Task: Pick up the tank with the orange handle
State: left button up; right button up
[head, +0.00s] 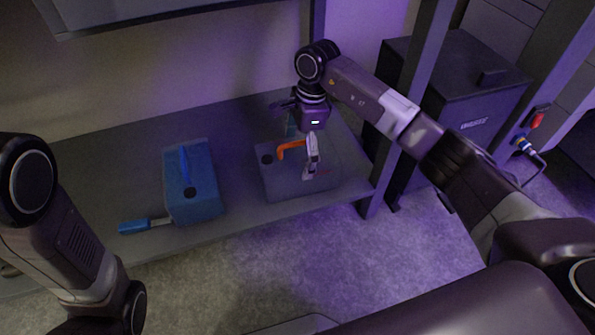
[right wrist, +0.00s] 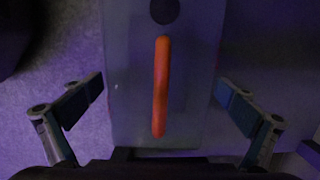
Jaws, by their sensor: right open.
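The tank (head: 296,183) with the orange handle (head: 290,147) sits on the grey shelf in the head view. It is a grey box with a dark round cap on top. My right gripper (head: 301,156) is over the tank, with its fingers on either side of the handle. In the right wrist view, the orange handle (right wrist: 160,87) runs lengthwise between the two spread fingers of my right gripper (right wrist: 160,106), touching neither. The grey tank (right wrist: 130,100) lies below it. My left arm shows at the left edge of the head view, but its gripper is not seen.
A blue tank (head: 197,204) with a blue handle stands left on the shelf (head: 112,178), and a blue-handled tool (head: 133,226) lies beside it. A shelf post (head: 416,75) stands right of the orange-handled tank. A dark cabinet (head: 470,85) is behind it. Shelf space between the tanks is clear.

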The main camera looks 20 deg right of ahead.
jog(key=shift+a+f, duration=0.1)
jog(key=shift+f, duration=0.8)
jog(key=shift+r, duration=0.1)
jog(key=c, duration=1.1)
